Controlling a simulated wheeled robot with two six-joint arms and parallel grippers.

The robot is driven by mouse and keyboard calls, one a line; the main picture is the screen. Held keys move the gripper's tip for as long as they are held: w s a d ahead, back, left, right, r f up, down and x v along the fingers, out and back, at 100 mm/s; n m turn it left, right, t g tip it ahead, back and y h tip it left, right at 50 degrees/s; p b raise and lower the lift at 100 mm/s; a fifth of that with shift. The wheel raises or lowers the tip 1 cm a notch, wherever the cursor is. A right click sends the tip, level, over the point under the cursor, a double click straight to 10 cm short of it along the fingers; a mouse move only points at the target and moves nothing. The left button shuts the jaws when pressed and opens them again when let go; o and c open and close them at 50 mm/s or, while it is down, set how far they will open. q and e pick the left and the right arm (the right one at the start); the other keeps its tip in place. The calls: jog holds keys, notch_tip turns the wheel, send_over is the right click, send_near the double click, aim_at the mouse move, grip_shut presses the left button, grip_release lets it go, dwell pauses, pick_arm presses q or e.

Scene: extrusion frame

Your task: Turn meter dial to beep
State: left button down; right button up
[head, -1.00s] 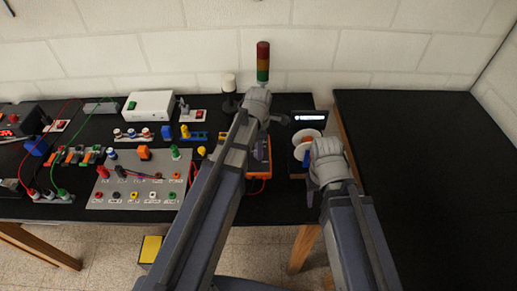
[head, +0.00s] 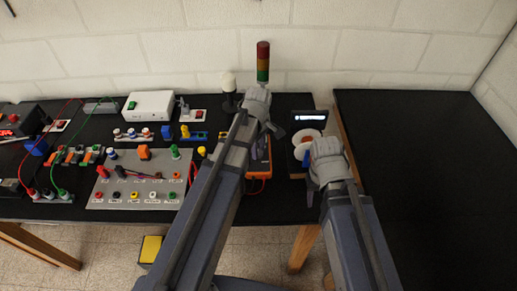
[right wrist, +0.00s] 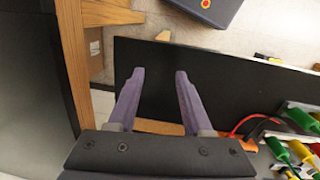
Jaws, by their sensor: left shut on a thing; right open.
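The orange meter (head: 267,166) lies on the black bench behind my left arm. Its dial is hidden by my left wrist and arm. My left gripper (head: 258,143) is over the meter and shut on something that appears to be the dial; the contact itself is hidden. My right gripper (head: 312,190) is to the right of the meter, close to the bench's front right edge. In the right wrist view the right gripper (right wrist: 153,85) is open, with two purple fingers apart and nothing between them.
A lit display (head: 309,118) with a white disc (head: 302,143) stands just behind my right gripper. A stack light (head: 263,62) stands at the back. A grey panel (head: 130,185) with knobs and sockets lies left. The right-hand black table (head: 430,150) is bare.

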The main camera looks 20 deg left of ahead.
pick_arm(q)
jog(key=m, duration=1.3)
jog(key=shift+m, duration=0.4)
jog(key=m, duration=0.7)
jog(key=shift+a, duration=0.1)
jog(key=m, duration=0.6)
jog(key=shift+c, duration=2.3)
grip_release()
